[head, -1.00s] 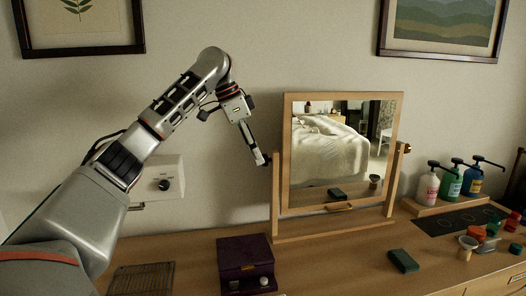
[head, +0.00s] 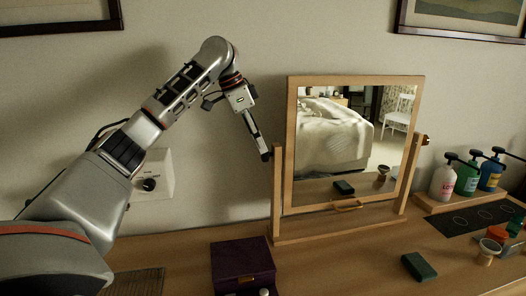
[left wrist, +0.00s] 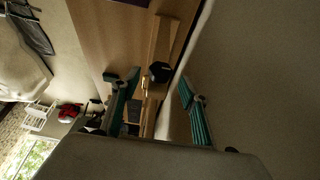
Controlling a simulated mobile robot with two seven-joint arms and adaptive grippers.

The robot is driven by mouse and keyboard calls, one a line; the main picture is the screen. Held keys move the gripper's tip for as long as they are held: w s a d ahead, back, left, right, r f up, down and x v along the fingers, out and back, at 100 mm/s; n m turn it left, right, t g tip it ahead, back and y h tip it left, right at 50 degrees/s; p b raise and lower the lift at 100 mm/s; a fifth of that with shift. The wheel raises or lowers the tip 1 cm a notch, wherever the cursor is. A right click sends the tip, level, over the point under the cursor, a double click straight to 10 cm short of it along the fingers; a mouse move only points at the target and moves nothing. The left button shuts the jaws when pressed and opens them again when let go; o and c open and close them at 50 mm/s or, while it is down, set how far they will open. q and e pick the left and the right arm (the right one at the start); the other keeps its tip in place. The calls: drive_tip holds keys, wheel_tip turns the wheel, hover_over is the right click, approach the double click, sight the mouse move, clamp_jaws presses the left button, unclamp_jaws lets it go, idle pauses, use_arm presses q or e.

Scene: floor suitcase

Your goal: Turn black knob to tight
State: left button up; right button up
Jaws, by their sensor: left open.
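A wooden table mirror (head: 291,130) stands on the dresser top, held between two wooden posts. A dark faceted black knob (left wrist: 160,72) sits at the side of its left post in the left wrist view. My left gripper (head: 258,142) reaches down from the left to this post. In the left wrist view its teal fingers (left wrist: 157,84) are open, one on each side of the knob, with gaps showing. In the head view the knob is hard to tell from the fingertips. Another knob (head: 425,141) is on the right post. My right gripper is out of view.
A white box (head: 157,168) with a black dial (head: 149,185) is on the wall behind my left arm. A purple box (head: 242,256) sits before the mirror. A green block (head: 419,267) and pump bottles (head: 466,176) are to the right. The dresser's front middle is clear.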

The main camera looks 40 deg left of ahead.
sight(268, 154)
use_arm(q)
drive_tip(key=x, duration=0.4)
drive_tip(key=shift+w, duration=0.1)
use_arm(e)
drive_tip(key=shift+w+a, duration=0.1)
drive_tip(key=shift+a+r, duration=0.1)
use_arm(q)
drive_tip(key=shift+c, duration=0.7)
drive_tip(key=c, duration=0.9)
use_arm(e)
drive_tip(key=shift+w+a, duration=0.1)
